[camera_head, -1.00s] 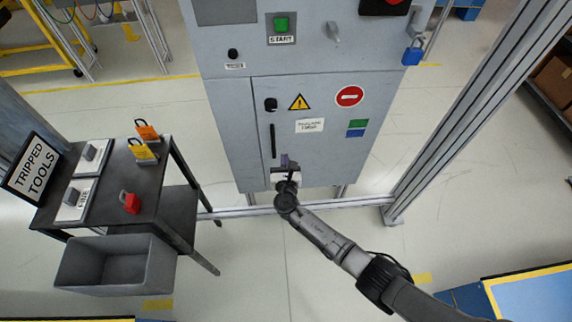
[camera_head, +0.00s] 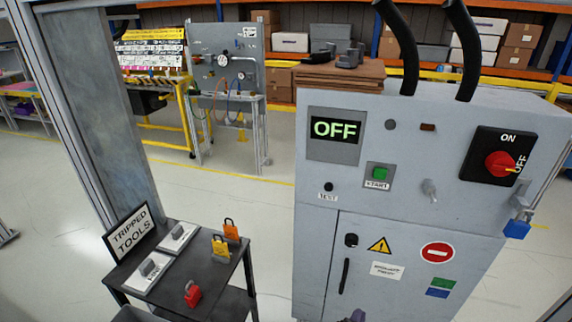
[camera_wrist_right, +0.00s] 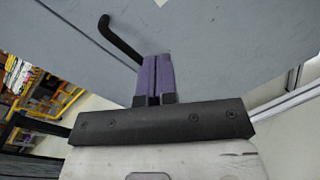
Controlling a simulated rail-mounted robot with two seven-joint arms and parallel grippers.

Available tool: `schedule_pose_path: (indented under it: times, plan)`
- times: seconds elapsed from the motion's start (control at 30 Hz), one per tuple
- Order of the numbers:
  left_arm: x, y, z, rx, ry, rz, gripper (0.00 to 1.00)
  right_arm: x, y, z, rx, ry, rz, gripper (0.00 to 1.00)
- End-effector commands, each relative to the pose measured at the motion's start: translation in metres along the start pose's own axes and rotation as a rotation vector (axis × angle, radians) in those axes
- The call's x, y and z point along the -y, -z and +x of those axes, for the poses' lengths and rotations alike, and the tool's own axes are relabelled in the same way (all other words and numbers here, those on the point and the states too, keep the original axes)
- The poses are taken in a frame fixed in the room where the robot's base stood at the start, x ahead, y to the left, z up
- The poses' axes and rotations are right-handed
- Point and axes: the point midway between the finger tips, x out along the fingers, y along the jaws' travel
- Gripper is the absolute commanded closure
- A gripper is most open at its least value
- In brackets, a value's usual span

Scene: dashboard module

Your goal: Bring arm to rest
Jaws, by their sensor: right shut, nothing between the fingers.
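I cannot tell the gap to the cabinet, but the fingers are not around the handle. The rest of my right arm is hidden below the head view. My left arm is not in view.
The cabinet has an OFF display (camera_head: 334,129), a red rotary switch (camera_head: 500,164) and a blue padlock (camera_head: 517,228). A dark tool table (camera_head: 200,265) with red, yellow and orange padlocks stands to the left. A metal post (camera_head: 110,120) rises behind it.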

Motion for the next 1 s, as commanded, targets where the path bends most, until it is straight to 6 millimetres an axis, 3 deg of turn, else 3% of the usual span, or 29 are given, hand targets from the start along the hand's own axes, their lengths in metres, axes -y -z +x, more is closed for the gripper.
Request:
schedule_pose_path:
  times: [0.17,0.37,0.5,0.6,0.73,0.87,1.0]
  plan:
    - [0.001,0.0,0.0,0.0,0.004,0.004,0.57,0.002,-0.022,-0.007,0.004,0.202,0.554,1.0]
    - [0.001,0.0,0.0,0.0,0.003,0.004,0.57,-0.02,-0.07,-0.026,-0.02,0.471,1.283,1.0]
    - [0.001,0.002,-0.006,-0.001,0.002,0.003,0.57,-0.029,-0.1,-0.067,-0.119,0.703,1.69,1.0]
    - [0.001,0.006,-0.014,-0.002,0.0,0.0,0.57,-0.026,-0.119,-0.11,-0.225,0.87,1.867,1.0]
    - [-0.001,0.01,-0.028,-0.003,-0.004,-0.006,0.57,-0.011,-0.148,-0.175,-0.386,1.038,1.97,1.0]
    - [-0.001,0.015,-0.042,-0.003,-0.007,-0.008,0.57,0.018,-0.173,-0.229,-0.446,1.129,2.016,1.0]
    - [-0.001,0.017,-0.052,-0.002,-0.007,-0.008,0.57,0.057,-0.177,-0.267,-0.378,1.227,1.985,1.0]
